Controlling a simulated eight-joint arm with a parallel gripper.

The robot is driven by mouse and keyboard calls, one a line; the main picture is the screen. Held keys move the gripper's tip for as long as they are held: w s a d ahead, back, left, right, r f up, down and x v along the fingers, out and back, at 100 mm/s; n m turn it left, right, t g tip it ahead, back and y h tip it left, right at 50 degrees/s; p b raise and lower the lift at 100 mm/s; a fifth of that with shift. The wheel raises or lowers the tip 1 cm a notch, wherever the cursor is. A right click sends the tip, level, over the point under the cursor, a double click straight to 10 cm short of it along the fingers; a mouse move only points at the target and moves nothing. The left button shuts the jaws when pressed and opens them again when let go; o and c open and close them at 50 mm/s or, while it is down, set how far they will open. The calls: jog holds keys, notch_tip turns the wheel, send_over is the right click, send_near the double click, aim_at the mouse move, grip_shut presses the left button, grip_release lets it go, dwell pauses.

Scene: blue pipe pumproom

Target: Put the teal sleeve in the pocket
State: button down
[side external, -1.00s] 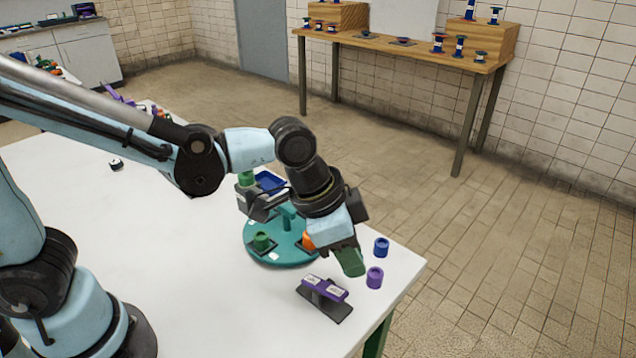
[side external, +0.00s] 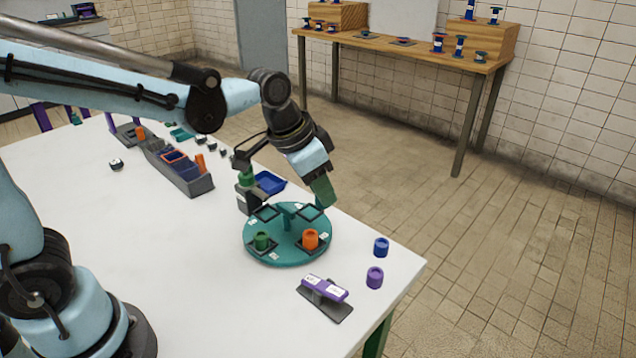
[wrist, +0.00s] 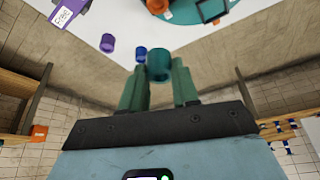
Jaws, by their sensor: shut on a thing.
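My gripper (side external: 322,192) is over the right edge of the teal round turntable (side external: 285,252), its green fingers pointing down. In the wrist view, the fingers are shut on the teal sleeve (wrist: 159,66), held at their tips. The sleeve cannot be made out in the side view. The turntable has dark square pockets. The back left pocket (side external: 265,213) and back right pocket (side external: 310,212) look empty. A green sleeve (side external: 261,240) stands in the front left pocket and an orange sleeve (side external: 310,238) in the front right one.
A blue sleeve (side external: 381,247) and a purple sleeve (side external: 375,277) stand near the table's right edge. A purple block (side external: 324,288) on a dark stand is in front. A blue tray (side external: 269,183) lies behind the turntable; a grey divided bin (side external: 180,170) is farther left.

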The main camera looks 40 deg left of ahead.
jog(key=w+a+f, duration=0.1)
jog(key=a+f, duration=0.1)
jog(key=w+a+f, duration=0.2)
jog(key=a, duration=0.1)
jog(key=w+a+f, duration=0.1)
jog(key=a, duration=0.2)
jog(key=shift+w+f, duration=0.4)
jog(key=shift+f, duration=2)
jog(key=shift+f, duration=0.15)
jog(key=c, duration=0.8)
grip_release()
jog(key=shift+c, duration=0.2)
jog(key=v, duration=1.1)
jog(key=s+d+n+t+y, duration=0.1)
jog(key=s+n+t, duration=0.2)
jog(key=s, duration=0.8)
jog(key=shift+d+r+n+y, duration=0.35)
jog(key=shift+d+n+y, duration=0.05)
jog(key=shift+n, duration=0.3)
